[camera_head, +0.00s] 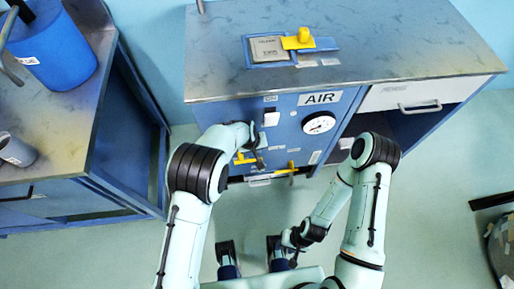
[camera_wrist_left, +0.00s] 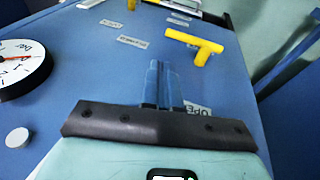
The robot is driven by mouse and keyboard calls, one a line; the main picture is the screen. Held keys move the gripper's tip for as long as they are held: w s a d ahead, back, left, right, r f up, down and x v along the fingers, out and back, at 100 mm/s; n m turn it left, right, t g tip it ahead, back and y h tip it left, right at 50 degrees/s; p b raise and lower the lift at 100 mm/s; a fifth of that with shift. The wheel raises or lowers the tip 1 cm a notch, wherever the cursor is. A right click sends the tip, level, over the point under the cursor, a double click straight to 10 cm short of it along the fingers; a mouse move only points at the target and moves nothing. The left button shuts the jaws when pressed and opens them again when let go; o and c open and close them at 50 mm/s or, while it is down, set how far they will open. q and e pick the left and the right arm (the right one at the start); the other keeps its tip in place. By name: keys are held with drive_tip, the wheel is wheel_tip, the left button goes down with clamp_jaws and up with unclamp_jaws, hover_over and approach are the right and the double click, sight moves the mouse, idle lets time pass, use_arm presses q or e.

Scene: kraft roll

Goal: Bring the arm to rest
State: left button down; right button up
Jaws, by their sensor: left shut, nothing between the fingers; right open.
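My left arm reaches to the front of the blue cabinet panel (camera_head: 284,120). Its gripper (camera_head: 259,160) is beside a yellow handle (camera_head: 242,158) in the head view. In the left wrist view the fingers (camera_wrist_left: 161,82) are shut and empty in front of the blue panel, and a yellow handle (camera_wrist_left: 196,46) is a little beyond them. A label partly hidden by the gripper is beside the fingers. My right arm is bent downward in front of the cabinet. Its gripper (camera_head: 293,250) is low, near my base, and apart from the panel; its fingers are small and dark there.
A round gauge (camera_head: 318,123) sits under the AIR sign (camera_head: 320,98). Another yellow handle (camera_head: 285,170) is low on the panel. A bench (camera_head: 80,120) with a blue bin (camera_head: 52,45) and a grey cup (camera_head: 16,150) stands left. Floor at right is mostly clear.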

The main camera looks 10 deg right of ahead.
use_arm(q)
drive_tip(key=s+a+f+n+g+p, duration=0.1)
drive_tip(key=s+a+f+p, duration=0.1)
drive_tip(key=s+a+f, duration=0.45)
drive_tip(key=s+a+f+n+g+p, duration=0.15)
drive_tip(key=s+a+f, duration=0.25)
drive_tip(key=s+a, duration=0.45)
drive_tip(key=s+a+r+p, duration=0.1)
drive_tip(key=s+a+r, duration=0.1)
drive_tip(key=s, duration=0.6)
drive_tip(key=s+a+r+n+h+p, duration=0.1)
drive_tip(key=s+a+p, duration=0.1)
drive_tip(key=s, duration=0.6)
drive_tip(key=shift+r+g+p, duration=0.3)
drive_tip(key=shift+r+g, duration=0.05)
use_arm(e)
wheel_tip(320, 180, up, 8)
drive_tip(key=w, duration=0.2)
drive_tip(key=shift+w+f, duration=0.25)
drive_tip(key=shift+w, duration=0.05)
